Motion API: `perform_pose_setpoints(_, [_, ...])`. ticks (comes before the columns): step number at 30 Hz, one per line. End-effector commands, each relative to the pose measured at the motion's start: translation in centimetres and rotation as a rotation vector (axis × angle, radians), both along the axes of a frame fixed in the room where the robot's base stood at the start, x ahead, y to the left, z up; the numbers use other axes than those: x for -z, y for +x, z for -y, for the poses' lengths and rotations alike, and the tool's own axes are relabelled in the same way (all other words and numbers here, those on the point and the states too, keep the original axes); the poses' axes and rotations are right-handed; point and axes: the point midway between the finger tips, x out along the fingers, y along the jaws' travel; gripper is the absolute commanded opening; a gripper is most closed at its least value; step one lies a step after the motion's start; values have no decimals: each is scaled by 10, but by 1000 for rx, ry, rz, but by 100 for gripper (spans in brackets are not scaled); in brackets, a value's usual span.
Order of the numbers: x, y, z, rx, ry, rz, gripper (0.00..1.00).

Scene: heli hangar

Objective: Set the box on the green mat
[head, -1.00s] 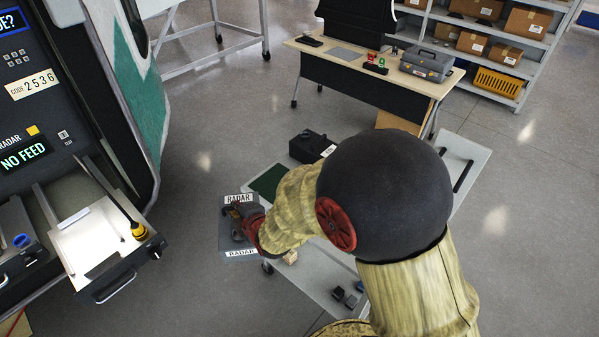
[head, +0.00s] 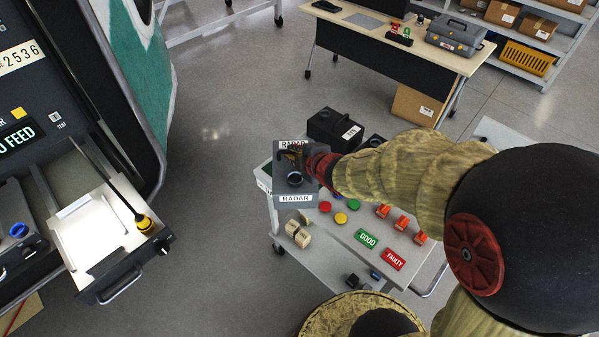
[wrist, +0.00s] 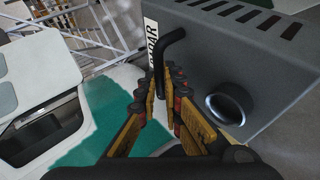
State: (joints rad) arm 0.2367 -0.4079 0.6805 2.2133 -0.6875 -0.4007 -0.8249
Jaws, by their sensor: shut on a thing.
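The box is dark grey with white RADAR labels, and I see it in the head view (head: 293,200) over the left end of the cart. It also fills the upper right of the wrist view (wrist: 215,50), with vent slots, a round port and a bent black handle (wrist: 172,50). My gripper (wrist: 166,92) is shut on that handle; in the head view my gripper (head: 308,165) is partly hidden by the box and arm. The green mat (head: 266,172) shows only as a dark green sliver left of the box. I cannot tell the gap between box and cart.
The cart (head: 335,233) carries coloured buttons, orange switches, and GOOD and FAULTY labels. A black box (head: 334,128) stands behind. An open drawer (head: 95,240) with a yellow-black tool juts out at left. A desk (head: 400,40) is at the back. Floor between drawer and cart is clear.

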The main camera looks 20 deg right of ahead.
Motion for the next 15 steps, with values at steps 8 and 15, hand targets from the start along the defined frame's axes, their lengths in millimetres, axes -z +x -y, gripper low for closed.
perform_pose_setpoints(8, [-9,-8,17,9,2,1,0])
perform_pose_setpoints(15, [-12,-4,34,10,12,-27,0])
